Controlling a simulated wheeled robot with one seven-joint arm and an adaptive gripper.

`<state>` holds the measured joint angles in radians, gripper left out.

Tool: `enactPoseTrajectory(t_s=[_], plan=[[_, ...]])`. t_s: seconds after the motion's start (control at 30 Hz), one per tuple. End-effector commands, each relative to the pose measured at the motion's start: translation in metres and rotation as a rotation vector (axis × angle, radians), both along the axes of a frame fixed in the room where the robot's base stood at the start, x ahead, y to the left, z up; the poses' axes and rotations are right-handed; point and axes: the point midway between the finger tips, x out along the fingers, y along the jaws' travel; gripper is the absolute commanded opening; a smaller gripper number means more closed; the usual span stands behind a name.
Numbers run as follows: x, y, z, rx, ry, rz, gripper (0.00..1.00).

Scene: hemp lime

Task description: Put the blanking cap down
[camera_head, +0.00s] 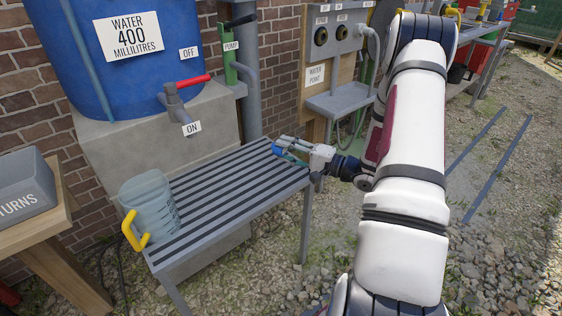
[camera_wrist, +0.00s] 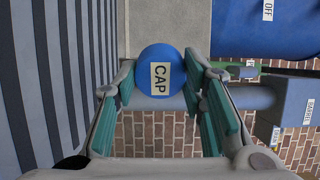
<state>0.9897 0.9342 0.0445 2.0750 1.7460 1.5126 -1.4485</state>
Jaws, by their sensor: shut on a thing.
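The blanking cap (camera_wrist: 148,82) is a round blue piece with a white label reading CAP. In the wrist view it sits between the fingers of my gripper (camera_wrist: 157,95), which is shut on it. In the head view my gripper (camera_head: 297,148) is at the right end of the slatted grey bench (camera_head: 215,190), above or beside its edge. Only a small blue patch of the cap (camera_head: 277,150) shows there. I cannot tell whether the cap touches the slats.
A clear jug (camera_head: 152,203) with a yellow handle stands at the bench's left end. A blue water barrel (camera_head: 95,60) with a red-handled tap (camera_head: 180,105) is behind. A grey returns tray (camera_head: 28,190) is at left. The slats between jug and gripper are clear.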

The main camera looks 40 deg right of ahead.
Motion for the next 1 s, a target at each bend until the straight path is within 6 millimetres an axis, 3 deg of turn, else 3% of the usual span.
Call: enactPoseTrajectory(t_s=[0.3, 0.5, 1.0], plan=[[0.024, 0.003, -0.004, 0.0, -0.001, 0.002, 0.02], [0.021, 0.002, -0.037, 0.002, 0.002, 0.0, 0.02], [0.021, 0.002, -0.043, 0.0, 0.0, 0.0, 0.02]])
